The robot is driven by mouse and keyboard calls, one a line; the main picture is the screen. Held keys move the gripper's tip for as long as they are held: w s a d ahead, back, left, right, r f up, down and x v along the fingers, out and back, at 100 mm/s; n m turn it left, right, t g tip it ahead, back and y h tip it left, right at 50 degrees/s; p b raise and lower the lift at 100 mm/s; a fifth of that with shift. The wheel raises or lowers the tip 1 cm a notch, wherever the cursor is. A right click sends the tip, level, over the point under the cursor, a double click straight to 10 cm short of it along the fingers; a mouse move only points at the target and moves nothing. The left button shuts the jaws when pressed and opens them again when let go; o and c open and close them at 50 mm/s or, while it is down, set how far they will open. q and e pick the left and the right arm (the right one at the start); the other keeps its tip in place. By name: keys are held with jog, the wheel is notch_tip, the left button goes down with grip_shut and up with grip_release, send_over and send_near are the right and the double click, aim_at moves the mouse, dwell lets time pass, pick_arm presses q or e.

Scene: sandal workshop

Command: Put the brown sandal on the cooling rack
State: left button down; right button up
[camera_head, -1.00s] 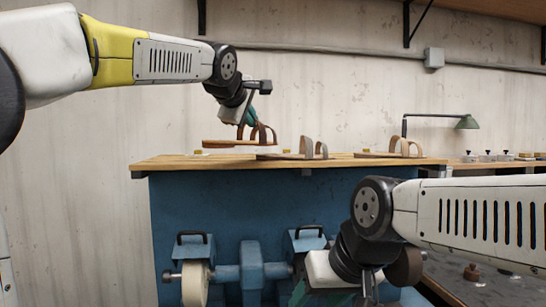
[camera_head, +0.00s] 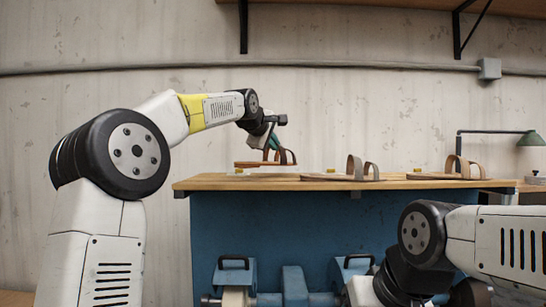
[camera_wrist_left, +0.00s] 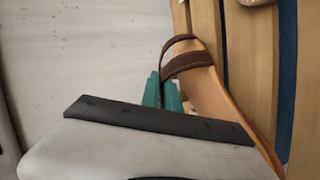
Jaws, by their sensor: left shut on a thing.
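My left gripper (camera_head: 272,142) is shut on the brown sandal (camera_head: 262,164), holding it by the strap area. The sandal has a tan sole and dark brown straps and hangs roughly level, apparently just above the slatted wooden top (camera_head: 225,182), which looks like the cooling rack. In the left wrist view the green fingertips (camera_wrist_left: 162,92) are at the straps of the brown sandal (camera_wrist_left: 208,92), and pale wooden slats (camera_wrist_left: 237,45) show beside and under it. Whether the sole touches the slats is unclear. My right gripper is outside the head view.
Two other sandals, a greyish one (camera_head: 345,176) and a tan one (camera_head: 450,174), rest on the wooden top to the right. Small yellowish knobs stand along its back. A green lamp (camera_head: 530,139) is at far right. Blue grinding machines stand below in front.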

pick_arm(q)
jog(key=shift+w+a, duration=0.2)
jog(key=shift+w, duration=0.4)
jog(key=shift+w+f, duration=0.1)
jog(key=shift+f, duration=1.65)
jog(key=c, duration=1.6)
grip_release()
jog(key=shift+f, duration=0.1)
jog(key=v, duration=1.2)
